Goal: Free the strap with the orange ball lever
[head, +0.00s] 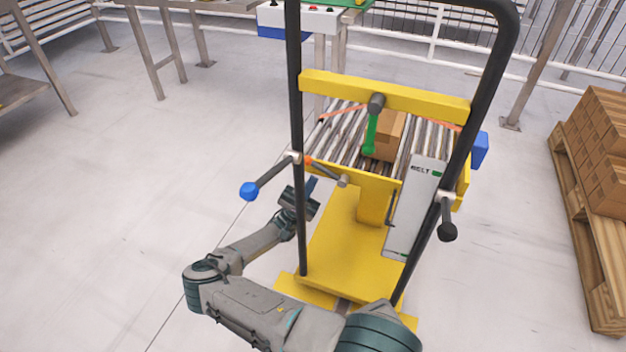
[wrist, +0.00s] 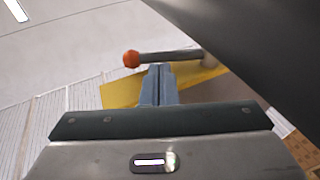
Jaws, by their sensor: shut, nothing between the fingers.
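The orange ball lever (head: 326,170) sits low on the left of the yellow cart, just right of the black left post. In the wrist view its orange ball (wrist: 131,59) is at the left end of a grey rod (wrist: 168,57), with the pivot at the right. An orange strap (head: 342,112) crosses the rollers toward a cardboard box (head: 388,136); its middle is hidden. My gripper (head: 312,184) is just below the lever, near the left post. In the wrist view my gripper (wrist: 158,70) is shut and empty, its tips close under the rod; contact cannot be told.
A blue ball lever (head: 249,191) sticks out left of the post. A green lever (head: 370,132) hangs from the upper yellow bar, and a black ball lever (head: 448,232) is on the right post. A white BELT panel (head: 415,205) stands right. The floor left is clear.

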